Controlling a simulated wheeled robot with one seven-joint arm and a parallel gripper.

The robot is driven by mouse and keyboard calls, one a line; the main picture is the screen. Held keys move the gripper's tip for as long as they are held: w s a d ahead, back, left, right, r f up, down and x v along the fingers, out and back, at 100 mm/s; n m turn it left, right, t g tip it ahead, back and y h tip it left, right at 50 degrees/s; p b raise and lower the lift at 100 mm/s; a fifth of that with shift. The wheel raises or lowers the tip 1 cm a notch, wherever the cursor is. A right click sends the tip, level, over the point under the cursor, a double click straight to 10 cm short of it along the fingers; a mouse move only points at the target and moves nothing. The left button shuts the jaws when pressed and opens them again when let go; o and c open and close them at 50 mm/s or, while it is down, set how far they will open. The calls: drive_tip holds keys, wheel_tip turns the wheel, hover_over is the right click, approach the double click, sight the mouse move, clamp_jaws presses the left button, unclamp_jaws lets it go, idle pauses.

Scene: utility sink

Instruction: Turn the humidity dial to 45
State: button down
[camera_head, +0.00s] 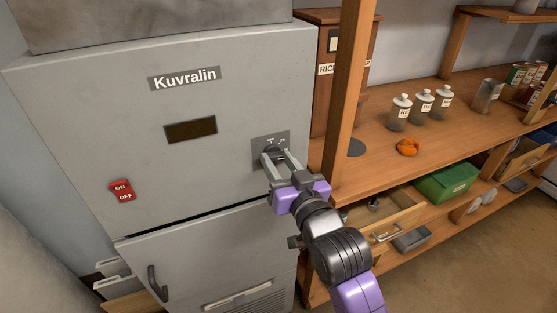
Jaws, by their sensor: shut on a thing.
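The humidity dial (271,150) is a dark knob on a small grey plate (284,137) at the right side of the grey Kuvralin cabinet (100,107). Small marks show along the top of the plate, too small to read. My gripper (276,159) reaches up from the lower right, with its two light fingers around the dial and shut on it. The fingers and the purple gripper body hide part of the dial, and I cannot tell its setting. A dark display (190,129) left of the dial shows no readable figures.
A red ON/OFF switch (122,191) sits at the cabinet's lower left. A wooden post (349,100) stands close to the right of my gripper. An open drawer (388,222) juts out below.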

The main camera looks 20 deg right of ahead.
drive_tip(key=m, duration=0.5)
drive_tip(key=shift+m+p, duration=0.3)
drive_tip(key=shift+m, duration=2.2)
drive_tip(key=c, duration=0.9)
unclamp_jaws()
